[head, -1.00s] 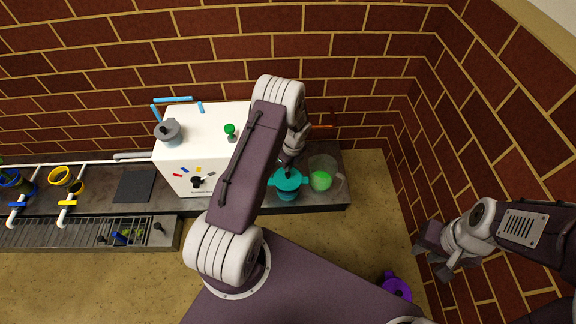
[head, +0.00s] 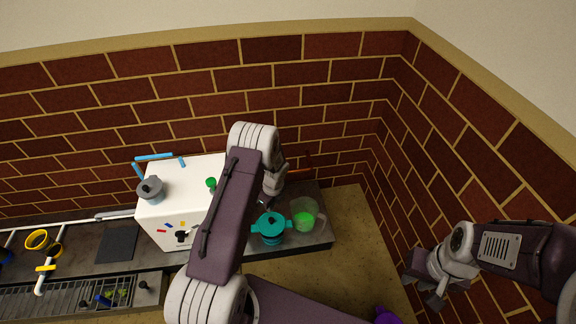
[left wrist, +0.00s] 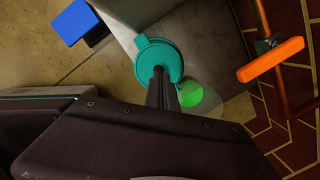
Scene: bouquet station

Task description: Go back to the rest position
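My left arm reaches over the counter in the head view, with its gripper (head: 266,205) just above and behind a teal lidded pot (head: 271,228). In the left wrist view the dark fingers (left wrist: 163,88) lie close together, seemingly shut, in front of the pot's round teal top (left wrist: 159,58). I cannot tell whether they touch it. A clear jug with green contents (head: 305,219) stands right of the pot; its green part (left wrist: 189,94) shows beside the fingers in the wrist view. My right gripper (head: 427,286) is open and empty, in the air at the right.
A white box (head: 190,205) with a grey pot (head: 151,190) on top stands left of my left arm. The counter (head: 330,240) ends at the right, near the brick wall (head: 480,150). An orange bar (left wrist: 271,59) sticks out near the wall. A purple object (head: 386,315) is low.

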